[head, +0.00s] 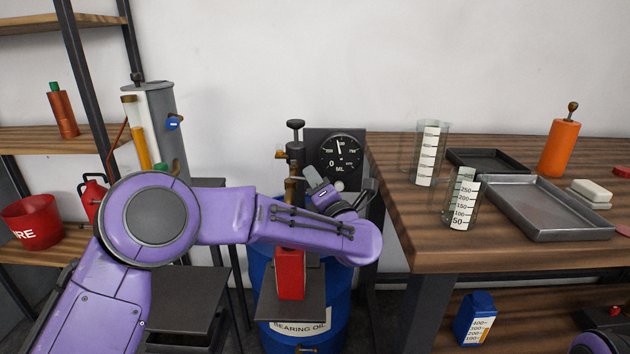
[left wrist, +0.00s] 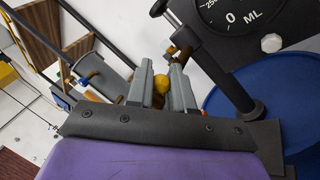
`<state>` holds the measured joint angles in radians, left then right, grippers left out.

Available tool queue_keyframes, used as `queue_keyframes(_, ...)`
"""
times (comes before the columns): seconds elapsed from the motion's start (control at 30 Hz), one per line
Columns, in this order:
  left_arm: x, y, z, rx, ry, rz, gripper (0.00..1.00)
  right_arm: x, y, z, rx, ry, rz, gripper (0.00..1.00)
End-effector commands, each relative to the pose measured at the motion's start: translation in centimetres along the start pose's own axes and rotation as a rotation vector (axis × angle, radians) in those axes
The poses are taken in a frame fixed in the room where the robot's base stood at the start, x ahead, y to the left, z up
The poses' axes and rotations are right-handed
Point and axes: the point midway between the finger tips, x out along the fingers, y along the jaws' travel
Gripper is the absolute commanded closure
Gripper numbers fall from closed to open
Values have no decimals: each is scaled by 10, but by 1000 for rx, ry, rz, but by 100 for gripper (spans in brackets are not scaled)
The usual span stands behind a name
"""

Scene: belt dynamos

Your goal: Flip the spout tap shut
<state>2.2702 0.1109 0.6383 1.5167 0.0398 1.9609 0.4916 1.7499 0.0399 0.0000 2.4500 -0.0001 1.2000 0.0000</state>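The brass spout (head: 291,188) is on the dark pump (head: 296,152) above the blue oil drum (head: 337,300). My left gripper (head: 316,185) is just right of the spout. In the left wrist view its two grey fingers (left wrist: 160,87) stand apart, with a rounded brass-yellow piece (left wrist: 160,92) showing between them. I cannot tell whether the fingers touch it, or how the tap is turned. A red can (head: 290,275) stands on a dark platform below the spout, its top partly hidden by my left arm.
A round gauge (head: 341,153) is right behind the gripper. The wooden bench (head: 415,255) on the right holds two measuring beakers, trays and an orange bottle (head: 558,147). A grey cylinder (head: 158,115) stands at the left. Open wall space lies above the pump.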

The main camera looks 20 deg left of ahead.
Motion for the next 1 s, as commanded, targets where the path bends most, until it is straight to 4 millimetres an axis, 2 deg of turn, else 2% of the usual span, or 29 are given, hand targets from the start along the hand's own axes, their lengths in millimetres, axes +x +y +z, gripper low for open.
queue_keyframes(0.17, 1, -3, 0, 5, 22, 14, 100, 3, 0, 1, 0, 0, 0, 100)
queue_keyframes(0.5, 11, -7, 4, 48, 192, 120, 100, 12, -1, 5, 0, 0, 0, 100)
queue_keyframes(0.8, 12, -7, 4, 51, 203, 124, 100, 12, -1, 5, 0, 0, 0, 100)
queue_keyframes(0.83, 12, -7, 4, 51, 203, 124, 76, 12, -1, 5, 0, 0, 0, 100)
queue_keyframes(0.9, 12, -7, 4, 51, 202, 124, 57, 12, -1, 5, 0, 0, 0, 100)
queue_keyframes(1.0, 12, -6, 4, 51, 201, 124, 57, 12, -1, 5, 0, 0, 0, 100)
